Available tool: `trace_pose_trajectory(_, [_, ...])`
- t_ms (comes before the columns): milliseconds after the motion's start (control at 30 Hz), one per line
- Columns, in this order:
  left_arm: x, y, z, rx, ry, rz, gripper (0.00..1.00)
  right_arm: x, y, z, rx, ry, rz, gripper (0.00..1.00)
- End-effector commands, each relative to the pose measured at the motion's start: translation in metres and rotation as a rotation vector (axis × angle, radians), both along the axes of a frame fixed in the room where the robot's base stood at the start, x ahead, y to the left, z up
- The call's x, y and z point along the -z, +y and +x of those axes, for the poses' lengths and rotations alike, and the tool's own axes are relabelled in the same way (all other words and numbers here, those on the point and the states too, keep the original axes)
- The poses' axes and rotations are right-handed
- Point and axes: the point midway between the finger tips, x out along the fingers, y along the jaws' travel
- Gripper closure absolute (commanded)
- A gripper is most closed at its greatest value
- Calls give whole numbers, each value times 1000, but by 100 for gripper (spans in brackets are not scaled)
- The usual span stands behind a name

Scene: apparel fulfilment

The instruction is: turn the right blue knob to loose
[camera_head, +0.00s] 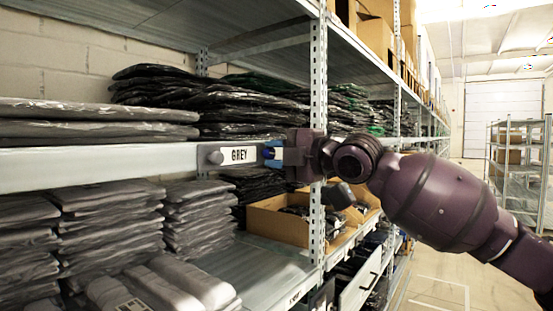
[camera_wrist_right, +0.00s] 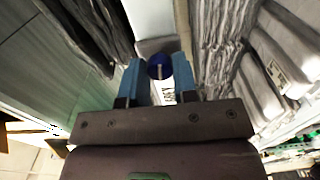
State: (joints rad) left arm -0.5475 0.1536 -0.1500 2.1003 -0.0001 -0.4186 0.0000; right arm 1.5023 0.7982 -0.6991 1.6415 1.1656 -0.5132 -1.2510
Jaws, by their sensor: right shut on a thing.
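The right blue knob (camera_head: 268,154) sits at the right end of the label holder marked "GREY" (camera_head: 239,155) on the shelf's front beam. In the right wrist view the dark blue round knob (camera_wrist_right: 160,66) lies between the two light blue fingers. My right gripper (camera_head: 275,153) is shut on the knob, and its fingers partly hide it in the head view. In the right wrist view the gripper (camera_wrist_right: 158,72) has one finger on each side of the knob. A grey knob (camera_head: 216,157) is at the label's left end. My left gripper is not in view.
A perforated upright post (camera_head: 319,110) stands close beside my right gripper. Stacks of bagged grey garments (camera_head: 110,225) lie below the beam (camera_head: 100,166), with darker bags above. An open cardboard box (camera_head: 272,222) is under the gripper.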

Motion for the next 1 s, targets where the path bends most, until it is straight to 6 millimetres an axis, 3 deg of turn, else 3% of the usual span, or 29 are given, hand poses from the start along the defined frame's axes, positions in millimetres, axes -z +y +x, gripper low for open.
trace_pose_trajectory(400, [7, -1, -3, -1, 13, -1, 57, 1, 0, 0, 0, -136, -102, 97])
trace_pose_trajectory(933, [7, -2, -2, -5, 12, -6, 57, 1, 0, 0, 0, -153, -113, 97])
trace_pose_trajectory(967, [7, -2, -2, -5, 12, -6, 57, 1, 0, 0, 0, -152, -113, 68])
trace_pose_trajectory(1000, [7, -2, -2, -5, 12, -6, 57, 1, 0, 0, 0, -152, -113, 62])
